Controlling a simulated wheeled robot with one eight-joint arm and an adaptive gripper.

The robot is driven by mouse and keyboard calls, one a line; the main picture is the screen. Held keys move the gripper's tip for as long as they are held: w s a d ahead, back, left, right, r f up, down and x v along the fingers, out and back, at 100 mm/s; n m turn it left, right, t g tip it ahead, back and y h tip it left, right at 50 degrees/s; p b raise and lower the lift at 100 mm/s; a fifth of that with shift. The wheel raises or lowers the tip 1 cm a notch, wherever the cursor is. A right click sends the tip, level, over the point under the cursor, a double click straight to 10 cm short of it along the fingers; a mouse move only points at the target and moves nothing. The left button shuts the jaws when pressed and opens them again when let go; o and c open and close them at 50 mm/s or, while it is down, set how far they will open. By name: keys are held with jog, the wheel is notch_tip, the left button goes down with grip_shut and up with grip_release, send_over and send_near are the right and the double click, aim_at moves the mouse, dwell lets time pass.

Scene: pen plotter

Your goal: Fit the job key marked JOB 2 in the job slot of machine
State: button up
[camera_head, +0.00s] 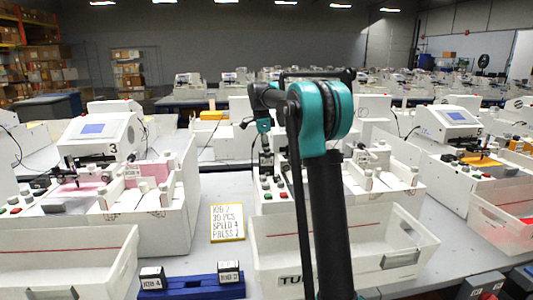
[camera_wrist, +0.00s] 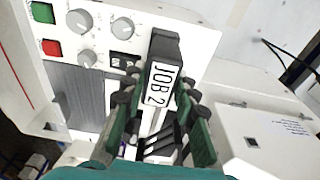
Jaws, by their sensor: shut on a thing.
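My gripper (camera_wrist: 157,98) is shut on the job key JOB 2 (camera_wrist: 160,80), a black block with a white label, in the wrist view. The key's upper end lies over the machine's white front panel (camera_wrist: 85,60). A small dark recess (camera_wrist: 122,60) with a label shows left of the key; the key and my fingers partly hide this area. I cannot tell whether the key touches the panel. In the head view my gripper (camera_head: 265,145) hangs over the middle machine, largely hidden by my arm, and the key is not clear there.
The panel has a green button (camera_wrist: 43,12), a red button (camera_wrist: 51,47) and several knobs. A blue rack (camera_head: 192,287) with two labelled keys stands at the front. A yellow-edged job card (camera_head: 227,222) lies on the table. A white bin (camera_head: 400,240) stands before the middle machine.

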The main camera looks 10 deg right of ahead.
jog(key=shift+f, duration=0.2)
jog(key=o, duration=1.2)
jog(key=shift+c, duration=0.2)
notch_tip(320, 180, up, 12)
jog(key=a, duration=0.1)
jog(key=shift+a, duration=0.2)
jog(key=shift+f, duration=0.1)
